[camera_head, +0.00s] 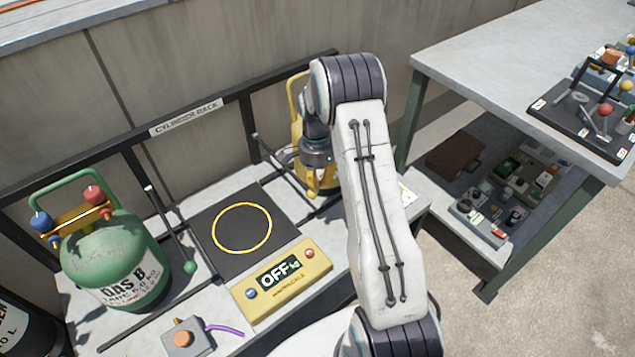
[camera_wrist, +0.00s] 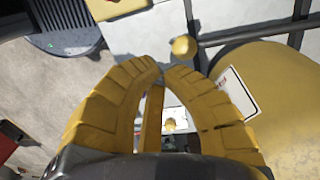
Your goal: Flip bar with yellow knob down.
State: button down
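The yellow knob (camera_wrist: 183,47) shows in the wrist view as a small ball just beyond my fingertips, slightly right of them. I see no clear gap or contact between knob and fingers. My gripper (camera_wrist: 163,70) has two curved yellow fingers whose tips nearly meet, with nothing visible held between them. In the head view my gripper (camera_head: 318,182) points down at the back right of the cylinder rack (camera_head: 188,118). A dark bar (camera_head: 270,150) runs towards it there; its knob end is hidden behind my arm.
A green gas cylinder (camera_head: 117,262) stands at left. A black plate with a yellow ring (camera_head: 205,215) and a yellow OFF display box (camera_head: 282,281) lie mid-rack. Another bar ends in a green knob (camera_head: 190,267). A rounded yellow surface (camera_wrist: 285,105) is close right of my fingers. A workbench (camera_head: 480,60) stands right.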

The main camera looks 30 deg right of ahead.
notch_tip(320, 180, up, 9)
jog(key=s, duration=0.1)
jog(key=shift+s+d+r+p, duration=0.15)
jog(key=shift+s+d+p, duration=0.1)
jog(key=shift+d+p, duration=0.1)
jog(key=s+a+n+g, duration=0.2)
jog(key=s+a+n, duration=0.2)
jog(key=s+n, duration=0.8)
jog(key=s+a+r+n+t+p, duration=0.1)
jog(key=s+a+r+t+p, duration=0.1)
jog(key=r, duration=0.5)
jog(key=s+a+r+n+t+p, duration=0.1)
jog(key=s+a+r+t+p, duration=0.1)
jog(key=s+r, duration=0.4)
jog(key=s+a+r+n+t+p, duration=0.1)
jog(key=s+a+r+t+p, duration=0.1)
jog(key=r, duration=0.8)
jog(key=s+a+p, duration=0.1)
jog(key=s+p, duration=0.1)
jog(key=p, duration=0.1)
jog(key=shift+s+a+n+t+p, duration=0.25)
jog(key=shift+a+n+t+p, duration=0.05)
jog(key=shift+n+p, duration=0.1)
